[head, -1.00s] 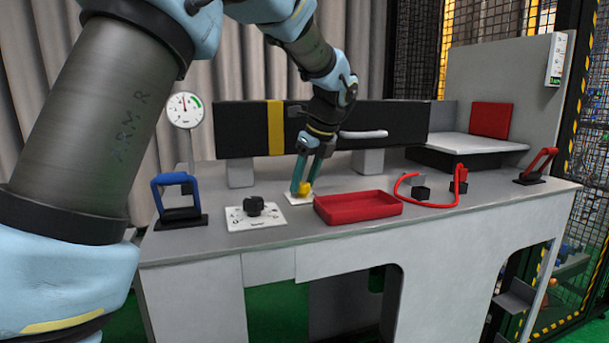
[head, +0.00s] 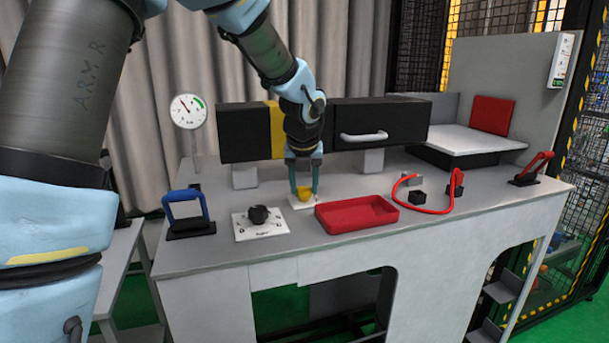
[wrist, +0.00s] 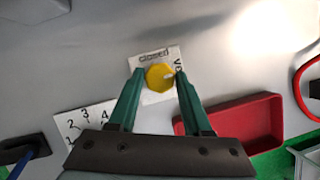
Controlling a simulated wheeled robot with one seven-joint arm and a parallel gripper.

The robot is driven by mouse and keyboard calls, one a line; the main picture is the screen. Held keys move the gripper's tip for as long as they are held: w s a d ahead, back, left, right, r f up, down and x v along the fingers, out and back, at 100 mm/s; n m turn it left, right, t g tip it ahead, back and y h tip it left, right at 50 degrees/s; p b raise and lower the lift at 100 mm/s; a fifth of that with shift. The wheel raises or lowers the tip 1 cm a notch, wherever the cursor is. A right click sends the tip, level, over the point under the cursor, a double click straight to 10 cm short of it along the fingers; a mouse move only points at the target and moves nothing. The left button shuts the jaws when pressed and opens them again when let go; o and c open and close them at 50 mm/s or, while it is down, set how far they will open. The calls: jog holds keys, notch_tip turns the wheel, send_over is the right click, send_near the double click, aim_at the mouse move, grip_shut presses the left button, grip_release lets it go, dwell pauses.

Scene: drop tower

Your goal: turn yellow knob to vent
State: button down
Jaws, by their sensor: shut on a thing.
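The yellow knob (head: 304,194) sits on a small white plate (head: 294,205) on the grey bench. My gripper (head: 304,188) points down at it, with a green finger on each side. In the wrist view the yellow knob (wrist: 159,77) is between the fingertips of my gripper (wrist: 158,76), which is shut on it. The plate (wrist: 152,57) shows the word "Closed" along one edge and part of a word starting with "V" along the side near the right finger. A small pale mark on the knob faces the right fingertip.
A red tray (head: 357,214) stands just right of the knob plate. A black knob (head: 258,214) on a numbered plate and a blue-handled lever (head: 187,213) are to the left. A black drawer box (head: 375,121) is behind, and a red cable (head: 400,194) lies right.

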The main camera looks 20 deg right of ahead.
jog(key=shift+m+p, duration=0.35)
jog(key=shift+m, duration=0.05)
jog(key=shift+c, duration=1.7)
grip_release()
jog(key=b+v, duration=0.2)
jog(key=v, duration=0.8)
jog(key=shift+a+r, duration=0.25)
jog(key=shift+r, duration=0.1)
jog(key=shift+s, duration=0.2)
